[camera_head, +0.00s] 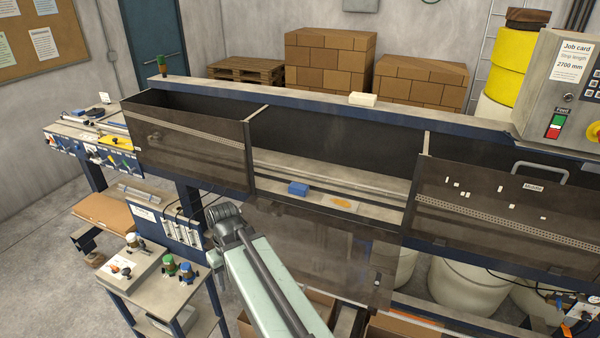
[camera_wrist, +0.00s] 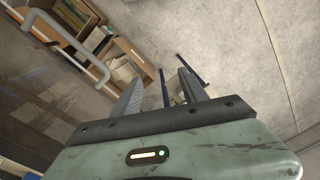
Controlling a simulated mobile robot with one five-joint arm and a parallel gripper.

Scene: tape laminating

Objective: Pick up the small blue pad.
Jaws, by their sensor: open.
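The small blue pad (camera_head: 298,188) is a blue block. It lies on the pale bed of the machine, in the open middle bay, beside a flat orange-marked patch (camera_head: 342,204). My gripper (camera_wrist: 160,78) shows in the wrist view with its two grey fingers apart and nothing between them. It points toward the floor and lower shelving, and the pad is not in that view. In the head view my arm reaches up from the bottom in front of the bay, but I cannot make out the gripper's fingers there.
Dark see-through guards flank the bay on the left (camera_head: 190,145) and right (camera_head: 510,205). Another panel (camera_head: 315,250) hangs below its front edge. A small cart (camera_head: 150,275) with bottles stands at lower left. A cream block (camera_head: 363,99) sits on the rear beam.

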